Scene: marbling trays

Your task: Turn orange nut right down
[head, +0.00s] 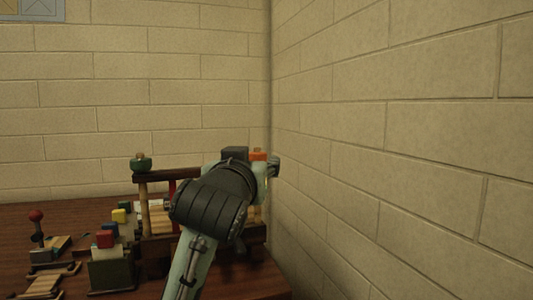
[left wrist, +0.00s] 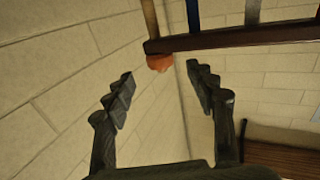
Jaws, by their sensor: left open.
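The orange nut (head: 258,155) shows at the upper right end of the wooden rack in the head view, partly hidden by my arm. In the left wrist view the orange nut (left wrist: 160,63) sits on a pale wooden rod (left wrist: 150,20), against the end of a dark wooden bar (left wrist: 235,38). My left gripper (left wrist: 159,72) is open, its two fingers on either side of the nut in that view, with visible gaps and nothing held. In the head view my dark wrist covers much of the rack and the fingers. My right gripper is not seen.
The rack's dark rail (head: 168,175) carries a green nut (head: 141,164) at its left end. Coloured blocks, including a red one (head: 105,238), and a red-knobbed stick (head: 36,216) stand on the table (head: 75,210). A brick wall (head: 400,150) rises close on the right.

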